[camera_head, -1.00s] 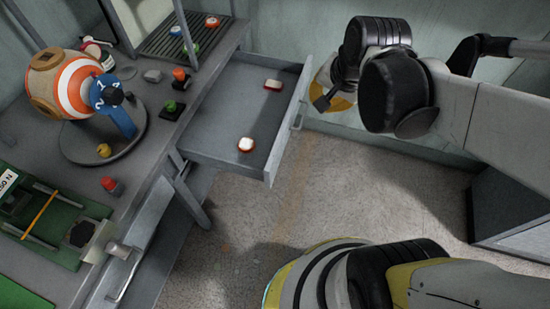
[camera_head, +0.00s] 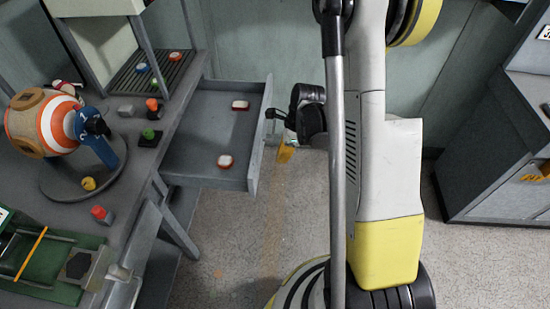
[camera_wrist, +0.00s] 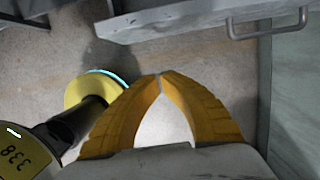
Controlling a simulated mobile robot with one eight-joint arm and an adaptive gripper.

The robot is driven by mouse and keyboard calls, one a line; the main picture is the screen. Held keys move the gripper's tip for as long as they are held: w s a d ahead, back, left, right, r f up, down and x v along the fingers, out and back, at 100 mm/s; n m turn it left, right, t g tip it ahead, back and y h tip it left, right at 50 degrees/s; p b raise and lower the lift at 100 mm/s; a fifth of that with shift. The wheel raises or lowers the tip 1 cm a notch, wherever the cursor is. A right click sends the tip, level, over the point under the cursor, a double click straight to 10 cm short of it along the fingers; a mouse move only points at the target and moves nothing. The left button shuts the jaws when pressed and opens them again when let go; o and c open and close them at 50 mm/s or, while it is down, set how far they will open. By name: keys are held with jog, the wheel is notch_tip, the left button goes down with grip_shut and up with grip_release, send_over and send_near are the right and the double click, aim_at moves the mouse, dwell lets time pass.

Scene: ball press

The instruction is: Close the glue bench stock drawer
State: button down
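The stock drawer (camera_head: 190,157) is pulled out from the right side of the grey glue bench (camera_head: 128,205). The fingertips appear apart from the drawer front. In the head view my gripper (camera_head: 285,152) is just right of the drawer front, partly hidden behind my arm.
A striped orange-and-white drum (camera_head: 57,125) on a round stand, small coloured buttons and a green press tray (camera_head: 50,265) occupy the bench. A slatted rack (camera_head: 150,75) stands behind. A grey cabinet (camera_head: 495,150) is at right. Speckled floor (camera_head: 230,250) lies clear below the drawer.

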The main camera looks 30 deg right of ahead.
jog(key=w+a+f+b, duration=0.3)
jog(key=a+f+b, duration=0.1)
jog(key=f, duration=0.3)
jog(key=shift+w+a+f, duration=0.15)
jog(key=shift+w+a, duration=0.05)
jog(key=shift+a, duration=0.2)
